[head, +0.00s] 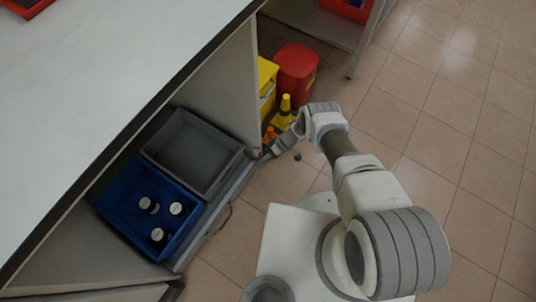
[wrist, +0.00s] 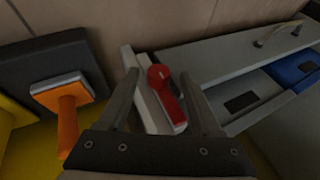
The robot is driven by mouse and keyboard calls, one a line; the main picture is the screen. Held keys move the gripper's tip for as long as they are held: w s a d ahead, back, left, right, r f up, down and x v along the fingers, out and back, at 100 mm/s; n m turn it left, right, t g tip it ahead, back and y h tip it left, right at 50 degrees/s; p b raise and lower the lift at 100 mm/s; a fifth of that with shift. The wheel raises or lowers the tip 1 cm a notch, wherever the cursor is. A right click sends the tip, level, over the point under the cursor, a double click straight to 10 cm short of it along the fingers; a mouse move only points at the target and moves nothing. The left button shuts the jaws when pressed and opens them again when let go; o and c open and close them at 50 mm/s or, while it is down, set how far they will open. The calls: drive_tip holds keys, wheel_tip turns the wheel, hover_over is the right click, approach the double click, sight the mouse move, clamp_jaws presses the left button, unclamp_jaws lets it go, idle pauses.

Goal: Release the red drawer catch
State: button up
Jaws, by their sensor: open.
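The red drawer catch (wrist: 172,105) shows in the wrist view as a red lever with a round pivot end, set on a pale bracket by the end of the grey drawer front (wrist: 225,50). My gripper (wrist: 160,74) is open, with one finger on each side of the catch. Whether either finger touches it, I cannot tell. In the head view my gripper (head: 270,150) is low at the far corner of the pulled-out drawer (head: 236,182), and the catch is mostly hidden there.
The drawer holds an empty grey tray (head: 238,158) and a blue crate (head: 112,200) with white-capped bottles. An orange-handled tool (wrist: 68,120) is left of my gripper. Yellow and red bins (head: 297,68) stand beyond. The white counter (head: 90,70) overhangs; tiled floor is clear at right.

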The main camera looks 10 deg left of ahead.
drive_tip(key=p+v, duration=0.5)
drive_tip(key=v, duration=1.2)
drive_tip(key=shift+r, duration=0.15)
